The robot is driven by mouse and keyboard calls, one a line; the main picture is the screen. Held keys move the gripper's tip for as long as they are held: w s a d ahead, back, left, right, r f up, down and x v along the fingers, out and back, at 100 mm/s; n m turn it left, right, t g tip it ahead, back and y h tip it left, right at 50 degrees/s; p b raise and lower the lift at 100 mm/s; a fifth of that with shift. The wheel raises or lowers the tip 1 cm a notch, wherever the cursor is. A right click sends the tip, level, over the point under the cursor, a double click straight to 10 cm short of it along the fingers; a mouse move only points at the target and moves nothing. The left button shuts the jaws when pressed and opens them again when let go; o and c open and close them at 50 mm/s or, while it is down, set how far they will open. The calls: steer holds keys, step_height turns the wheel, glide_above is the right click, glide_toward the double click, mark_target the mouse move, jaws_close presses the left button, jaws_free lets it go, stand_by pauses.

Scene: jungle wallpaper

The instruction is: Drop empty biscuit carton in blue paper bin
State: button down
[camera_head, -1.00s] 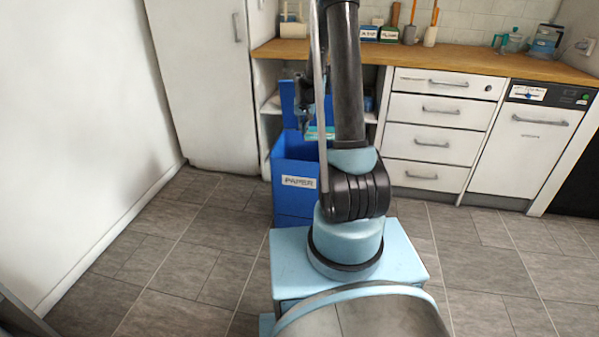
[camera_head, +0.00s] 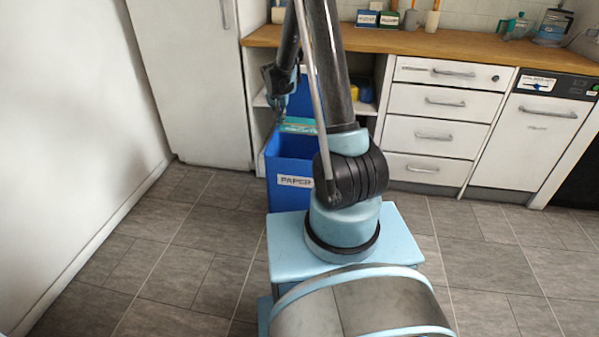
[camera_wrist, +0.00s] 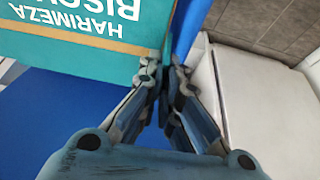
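The blue paper bin (camera_head: 288,200), with a white PAPER label, stands on the floor in front of the counter. Its blue back panel rises behind the opening. The teal biscuit carton (camera_head: 298,126) shows at the bin's opening, partly hidden by my arm. My gripper (camera_head: 279,120) is at its left end. In the wrist view the carton (camera_wrist: 75,38) fills the upper left, its lettering upside down. My gripper (camera_wrist: 164,75) is shut on the carton's edge there, with blue bin surfaces (camera_wrist: 55,120) below and behind. How deep the carton sits is unclear.
A wooden counter (camera_head: 430,45) with white drawers (camera_head: 425,137) runs behind. A tall white cabinet (camera_head: 190,80) stands left of the bin. A shelf under the counter holds a yellow item (camera_head: 354,92). The tiled floor (camera_head: 170,265) at left is clear.

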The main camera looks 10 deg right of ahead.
steer(key=shift+f, duration=1.2)
steer(key=c, duration=1.7)
jaws_free()
steer(key=shift+s+r, duration=0.1)
steer(key=v, duration=1.1)
steer(key=shift+s+a+r, duration=0.1)
steer(key=shift+r, duration=0.2)
